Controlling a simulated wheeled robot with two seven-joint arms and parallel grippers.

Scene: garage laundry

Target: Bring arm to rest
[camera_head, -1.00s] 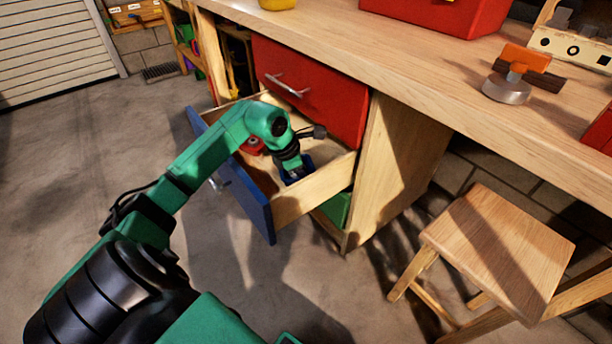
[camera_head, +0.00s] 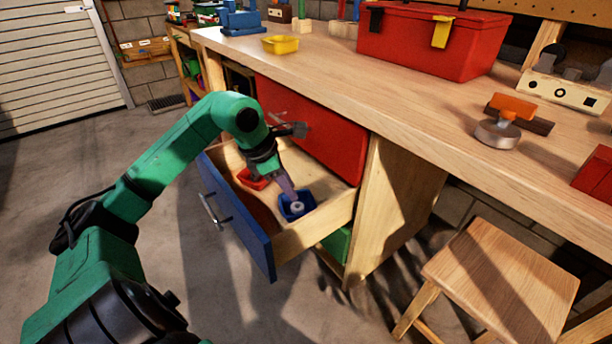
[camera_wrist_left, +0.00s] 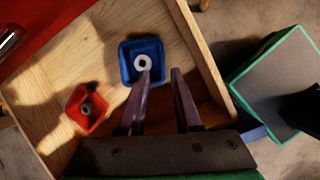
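My left arm (camera_head: 165,160) reaches from the left over the open drawer. My left gripper (camera_head: 287,188) points down above the blue bin (camera_head: 312,201). In the left wrist view the two fingers (camera_wrist_left: 162,74) are apart with nothing between them. The blue bin (camera_wrist_left: 127,70) holds a pale ring-shaped part (camera_wrist_left: 143,63), which also shows in the head view (camera_head: 297,207). The red bin (camera_head: 251,181) is beside it in the drawer; in the left wrist view it (camera_wrist_left: 88,106) holds a small dark ring-like part. My right gripper is not in view.
The drawer's blue front (camera_head: 236,220) is pulled out below a shut red drawer (camera_head: 325,140). The wooden workbench (camera_head: 400,95) carries a red toolbox (camera_head: 425,45) and a yellow bin (camera_head: 280,44). A wooden stool (camera_head: 505,280) stands at right. Floor at left is clear.

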